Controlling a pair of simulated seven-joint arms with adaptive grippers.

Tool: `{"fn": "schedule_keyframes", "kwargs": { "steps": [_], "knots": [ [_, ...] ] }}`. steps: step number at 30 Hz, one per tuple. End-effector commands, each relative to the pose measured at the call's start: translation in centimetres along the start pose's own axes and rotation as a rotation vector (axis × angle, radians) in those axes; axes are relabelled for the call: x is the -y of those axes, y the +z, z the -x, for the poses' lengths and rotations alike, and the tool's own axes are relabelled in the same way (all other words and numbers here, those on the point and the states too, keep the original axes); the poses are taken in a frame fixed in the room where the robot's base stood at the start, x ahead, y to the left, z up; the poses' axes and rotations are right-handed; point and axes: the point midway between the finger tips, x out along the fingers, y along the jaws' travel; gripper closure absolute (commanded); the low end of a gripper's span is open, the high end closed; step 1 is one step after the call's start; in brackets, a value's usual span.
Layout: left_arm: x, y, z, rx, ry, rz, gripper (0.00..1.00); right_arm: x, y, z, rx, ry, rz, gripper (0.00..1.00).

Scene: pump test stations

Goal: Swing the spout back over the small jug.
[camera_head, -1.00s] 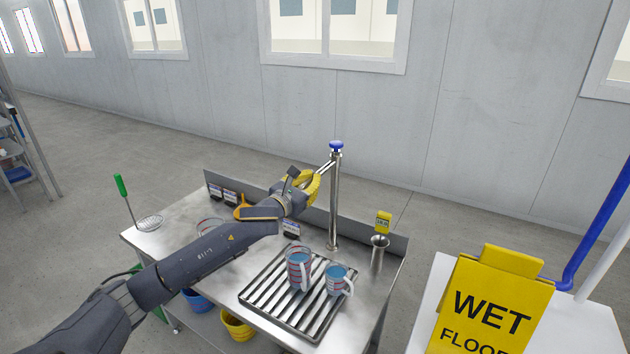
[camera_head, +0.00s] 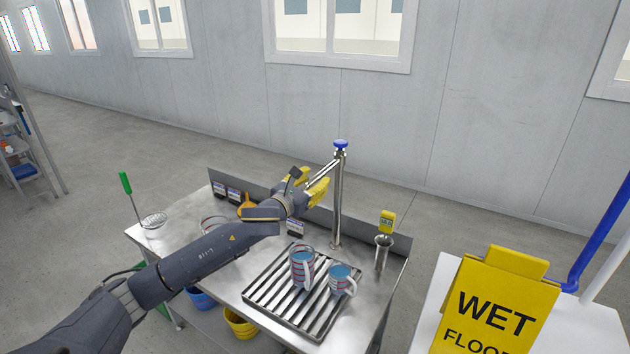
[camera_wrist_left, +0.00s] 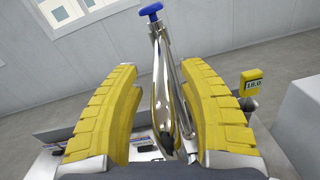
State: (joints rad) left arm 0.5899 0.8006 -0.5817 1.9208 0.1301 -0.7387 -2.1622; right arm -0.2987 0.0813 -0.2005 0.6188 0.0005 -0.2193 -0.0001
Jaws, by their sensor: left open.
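A tall steel tap column (camera_head: 338,205) with a blue knob (camera_head: 340,144) stands at the back of the steel bench. Its thin spout (camera_head: 325,169) points left from the top, towards my left gripper (camera_head: 318,190). In the left wrist view the shiny spout (camera_wrist_left: 163,85) lies between the two yellow fingers of my left gripper (camera_wrist_left: 160,115), which is open with gaps on both sides. The small jug (camera_head: 341,279) and a taller jug (camera_head: 302,268), both holding blue liquid, stand on the slatted drain grate (camera_head: 262,290). My right gripper is out of view.
A yellow wet floor sign (camera_head: 495,305) is at the right. A green-handled strainer (camera_head: 153,220) and an orange funnel (camera_head: 247,208) are on the bench's left half.

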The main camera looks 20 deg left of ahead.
Motion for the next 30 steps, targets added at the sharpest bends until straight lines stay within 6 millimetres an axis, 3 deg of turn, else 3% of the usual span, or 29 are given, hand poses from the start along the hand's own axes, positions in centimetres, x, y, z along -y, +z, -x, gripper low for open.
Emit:
{"fn": "schedule_keyframes", "kwargs": {
  "steps": [18,30],
  "knots": [
    [-0.1,-0.2,9.6,-0.004,0.001,-0.003,0.6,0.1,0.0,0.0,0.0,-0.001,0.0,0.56],
    [-0.1,-0.1,11.3,-0.003,0.001,-0.001,0.6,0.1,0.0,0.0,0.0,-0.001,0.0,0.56]
  ]
}}
